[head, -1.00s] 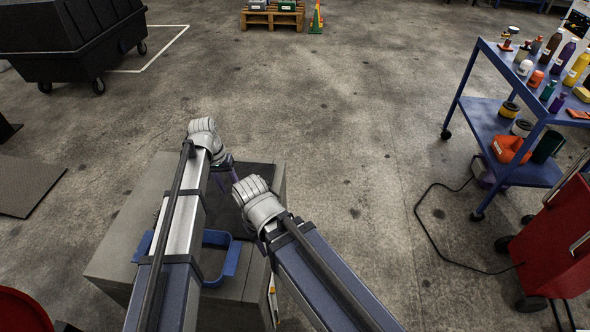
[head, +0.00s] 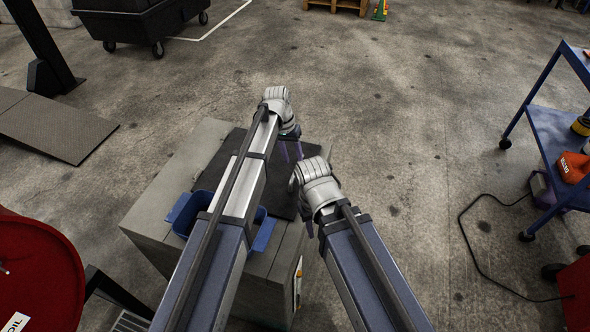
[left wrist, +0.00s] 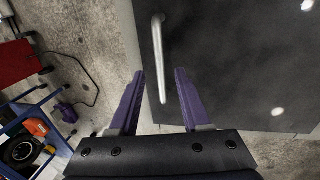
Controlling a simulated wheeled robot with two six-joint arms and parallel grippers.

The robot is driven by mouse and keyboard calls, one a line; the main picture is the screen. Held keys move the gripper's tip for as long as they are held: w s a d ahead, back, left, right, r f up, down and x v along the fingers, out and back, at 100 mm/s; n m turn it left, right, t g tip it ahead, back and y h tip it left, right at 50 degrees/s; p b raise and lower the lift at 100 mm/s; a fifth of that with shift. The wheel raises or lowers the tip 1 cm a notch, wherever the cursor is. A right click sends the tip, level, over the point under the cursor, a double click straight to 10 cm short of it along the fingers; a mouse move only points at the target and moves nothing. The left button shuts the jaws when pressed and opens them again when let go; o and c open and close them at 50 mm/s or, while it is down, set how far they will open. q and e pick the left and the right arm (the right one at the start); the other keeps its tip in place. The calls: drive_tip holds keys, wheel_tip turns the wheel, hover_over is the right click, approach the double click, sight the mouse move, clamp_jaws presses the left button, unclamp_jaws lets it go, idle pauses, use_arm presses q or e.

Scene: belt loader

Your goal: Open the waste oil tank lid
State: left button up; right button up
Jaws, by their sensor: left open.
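The waste oil tank appears to be the grey box (head: 160,205) below my arms in the head view. A dark flat lid (head: 285,188) covers part of its top and lies shut. In the left wrist view the dark lid (left wrist: 235,60) fills the right side, with a slim metal handle (left wrist: 158,55) on it. My left gripper (head: 292,150) is over the lid; its purple fingers (left wrist: 157,75) are open and empty. The handle shows between them in the picture; contact cannot be told. My right wrist (head: 316,185) is beside the lid, its fingers mostly hidden.
A blue tray (head: 262,238) sits on the grey box, partly behind my left arm. A red drum (head: 40,265) stands at lower left. A blue cart (head: 550,135) and a cable (head: 470,240) are at right.

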use_arm(q)
drive_tip(key=f+b, duration=0.2)
drive_tip(key=f, duration=0.1)
drive_tip(key=shift+s+d+f, duration=0.15)
drive_tip(key=shift+d+f, duration=0.1)
drive_tip(key=shift+d, duration=0.1)
use_arm(e)
wheel_tip(320, 180, down, 4)
drive_tip(key=shift+r, duration=0.25)
use_arm(q)
clamp_jaws()
idle(0.7)
